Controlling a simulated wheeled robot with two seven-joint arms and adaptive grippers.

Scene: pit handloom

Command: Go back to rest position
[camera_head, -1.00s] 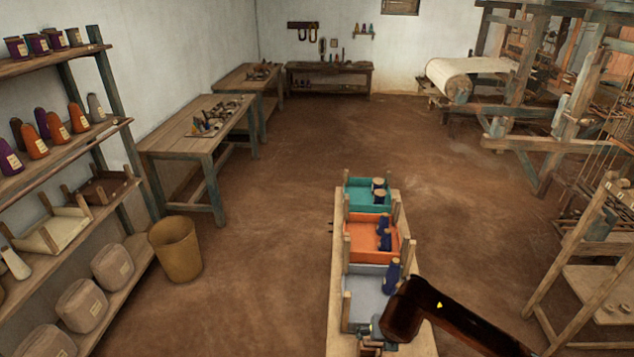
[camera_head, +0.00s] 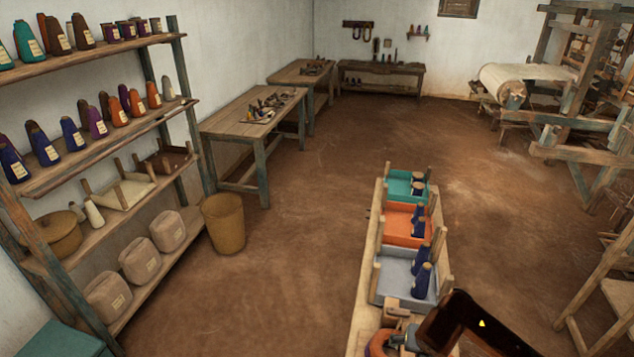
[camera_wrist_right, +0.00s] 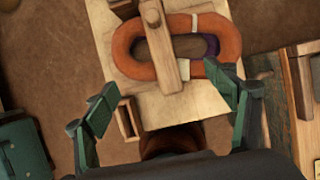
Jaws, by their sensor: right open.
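My right gripper (camera_wrist_right: 160,95) is open and empty in the right wrist view. Its two green fingers stand apart over the bench end, near an orange ring-shaped skein or pad (camera_wrist_right: 200,68) crossed by a wooden bar. In the head view my dark right arm comes in at the lower right, and its fingers cannot be made out clearly. The orange ring (camera_head: 378,344) also shows at the near end of the long bench. Behind it are a grey tray (camera_head: 390,288), an orange tray (camera_head: 396,228) and a teal tray (camera_head: 397,187), each with dark blue cones. My left gripper is not in view.
A shelf rack (camera_head: 95,175) with thread cones and wrapped bundles stands at the left, a bin (camera_head: 224,222) beside it. Work tables (camera_head: 235,128) line the back left. A wooden loom (camera_head: 565,95) stands at the right. The dirt floor (camera_head: 290,270) between is clear.

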